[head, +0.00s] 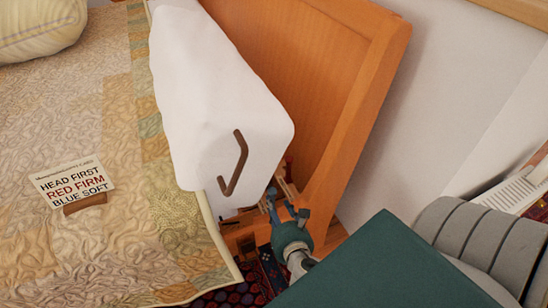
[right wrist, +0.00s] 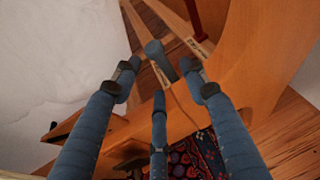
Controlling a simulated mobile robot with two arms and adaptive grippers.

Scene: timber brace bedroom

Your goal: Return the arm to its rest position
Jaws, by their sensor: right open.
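My right gripper (head: 284,205) shows in the head view beside the lower end of the wooden panel, just below a white padded block. In the right wrist view its blue fingers (right wrist: 160,82) are spread apart, with no object clearly held between them. A blue-grey rounded piece (right wrist: 154,48) and thin wooden strips lie beyond the fingertips; I cannot tell whether any finger touches them. Most of my right arm is hidden in the head view. My left gripper is not in view.
A printed card (head: 75,182) stands on the bed. A patterned rug (head: 235,291) lies below. A white wall is at right.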

